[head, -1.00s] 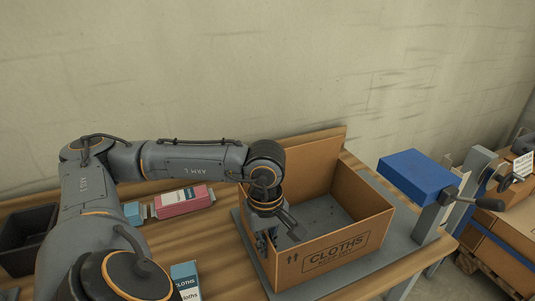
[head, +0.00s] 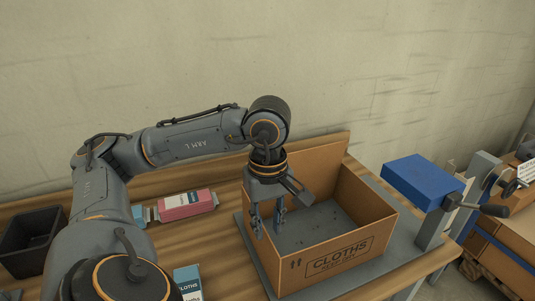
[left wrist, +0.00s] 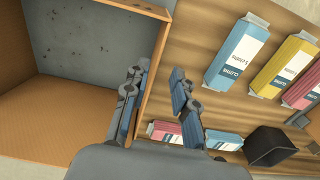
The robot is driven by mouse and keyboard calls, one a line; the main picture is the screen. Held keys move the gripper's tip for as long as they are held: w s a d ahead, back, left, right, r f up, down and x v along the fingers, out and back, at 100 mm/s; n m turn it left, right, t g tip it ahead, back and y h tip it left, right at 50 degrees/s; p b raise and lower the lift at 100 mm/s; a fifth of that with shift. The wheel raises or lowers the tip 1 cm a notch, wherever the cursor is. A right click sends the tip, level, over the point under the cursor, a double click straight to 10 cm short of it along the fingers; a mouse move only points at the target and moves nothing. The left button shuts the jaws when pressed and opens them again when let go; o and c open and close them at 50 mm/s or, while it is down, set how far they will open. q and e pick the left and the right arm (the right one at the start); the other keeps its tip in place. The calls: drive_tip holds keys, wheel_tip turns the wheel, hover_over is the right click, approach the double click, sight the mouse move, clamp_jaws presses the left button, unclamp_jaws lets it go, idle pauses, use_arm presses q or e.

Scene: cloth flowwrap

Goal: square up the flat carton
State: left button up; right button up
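The brown carton (head: 378,245) stands opened out on a grey plate (head: 408,262), with its walls upright and "CLOTHS" on its front. Its corners look roughly square. Grey speckled surface shows inside it. My left gripper (head: 269,230) is open at the carton's left wall, pointing down. In the left wrist view, the carton's wall edge (left wrist: 156,75) runs between the two parted fingers of the gripper (left wrist: 157,108), one on the inner side and one on the outer. I cannot tell whether either finger touches the wall. My right gripper is not in view.
A blue block (head: 422,180) with a crank stands right of the carton. A pink packet (head: 186,204), a blue packet (head: 188,282) and a black bin (head: 32,240) lie left. The left wrist view shows several packets, including a yellow one (left wrist: 285,66). A wall closes the back.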

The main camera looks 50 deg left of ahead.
use_arm(q)
drive_tip(key=shift+r, duration=1.75)
